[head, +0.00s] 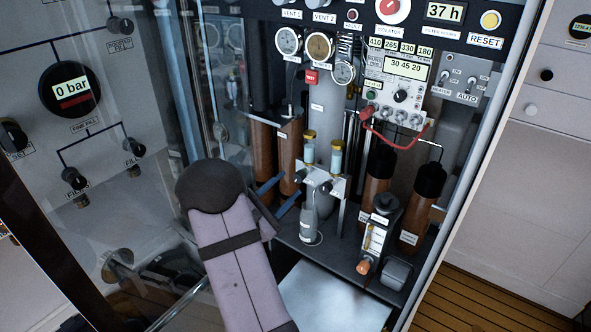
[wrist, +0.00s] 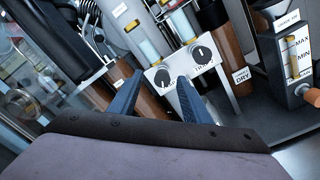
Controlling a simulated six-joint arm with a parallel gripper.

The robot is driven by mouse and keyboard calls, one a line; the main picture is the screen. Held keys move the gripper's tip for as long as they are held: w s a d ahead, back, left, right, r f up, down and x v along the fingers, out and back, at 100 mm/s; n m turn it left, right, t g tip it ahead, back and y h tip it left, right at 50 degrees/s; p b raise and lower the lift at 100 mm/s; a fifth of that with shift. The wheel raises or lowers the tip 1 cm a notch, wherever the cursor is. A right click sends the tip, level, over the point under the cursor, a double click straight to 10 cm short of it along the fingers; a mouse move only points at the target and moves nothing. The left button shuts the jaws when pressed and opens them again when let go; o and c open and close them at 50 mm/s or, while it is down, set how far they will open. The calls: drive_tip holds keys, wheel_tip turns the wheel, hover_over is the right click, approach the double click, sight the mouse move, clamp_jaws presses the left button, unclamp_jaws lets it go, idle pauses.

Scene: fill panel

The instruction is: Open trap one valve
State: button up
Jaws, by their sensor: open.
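A pale bracket (head: 338,184) carries two black valve knobs under two yellow-capped sight glasses (head: 309,148). The left knob (wrist: 162,78) and right knob (wrist: 201,54) show in the wrist view, each with a light pointer mark. Their labels are too small to read, so I cannot tell which is trap one. My gripper (head: 291,186) has two blue fingers, spread apart and empty. It is just left of the bracket in the head view. In the wrist view the fingertips (wrist: 160,78) reach towards the left knob, which appears between them; contact cannot be told.
A clear bottle (head: 308,225) stands below the bracket. Brown cylinders (head: 290,150) stand behind and to the left. An oiler-like unit with an orange knob (head: 364,266) is at lower right. A red hose (head: 398,143) loops above right. Glass door at left.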

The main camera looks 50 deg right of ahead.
sight(298, 179)
drive_tip(key=shift+n+t, duration=0.3)
drive_tip(key=shift+w+d+f+p, duration=0.1)
drive_tip(key=shift+d+f+p, duration=0.2)
drive_tip(key=shift+d, duration=0.7)
drive_tip(key=shift+w+d+f+p, duration=0.15)
drive_tip(key=shift+d+f, duration=0.1)
drive_tip(key=shift+d, duration=0.8)
drive_tip(key=shift+w+d+f+p, duration=0.1)
drive_tip(key=shift+d+f+p, duration=0.2)
drive_tip(key=shift+d, duration=0.7)
drive_tip(key=shift+c, duration=0.4)
drive_tip(key=c, duration=1)
